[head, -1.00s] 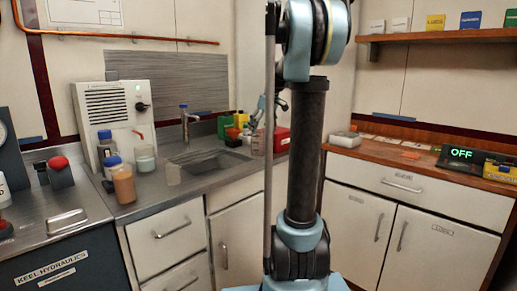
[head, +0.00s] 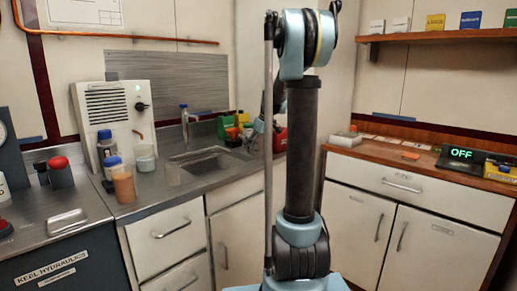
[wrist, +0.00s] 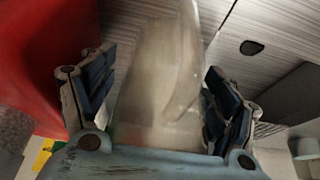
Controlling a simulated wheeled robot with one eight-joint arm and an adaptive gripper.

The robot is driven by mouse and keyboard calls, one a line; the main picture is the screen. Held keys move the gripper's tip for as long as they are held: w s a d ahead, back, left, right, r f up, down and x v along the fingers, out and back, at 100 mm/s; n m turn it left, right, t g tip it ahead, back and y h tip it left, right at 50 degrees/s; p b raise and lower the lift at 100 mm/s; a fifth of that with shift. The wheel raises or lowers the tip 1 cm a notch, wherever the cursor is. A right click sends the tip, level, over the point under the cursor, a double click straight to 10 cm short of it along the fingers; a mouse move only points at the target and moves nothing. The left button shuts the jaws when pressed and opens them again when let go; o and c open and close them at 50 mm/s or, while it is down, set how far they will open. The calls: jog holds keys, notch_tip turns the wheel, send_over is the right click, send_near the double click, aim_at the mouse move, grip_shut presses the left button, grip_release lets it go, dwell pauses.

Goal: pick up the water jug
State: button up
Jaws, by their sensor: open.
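A pale, translucent vessel (wrist: 160,75), which looks like the water jug, stands between the two fingers of my gripper (wrist: 158,98) in the wrist view. The fingers are apart, one on each side of it, and the jaws are open. The picture is blurred, so I cannot tell whether either finger touches it. In the head view my arm hides most of the gripper, which is at the counter right of the sink, and I cannot make out the jug there.
A red container (wrist: 40,60) stands close left of my gripper; it also shows in the head view (head: 280,140). Yellow and green items (head: 228,128) stand behind the sink (head: 210,160). Bottles (head: 112,170) and a white unit (head: 112,110) stand further left.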

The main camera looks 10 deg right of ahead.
jog(key=c, duration=1)
jog(key=shift+o, duration=0.2)
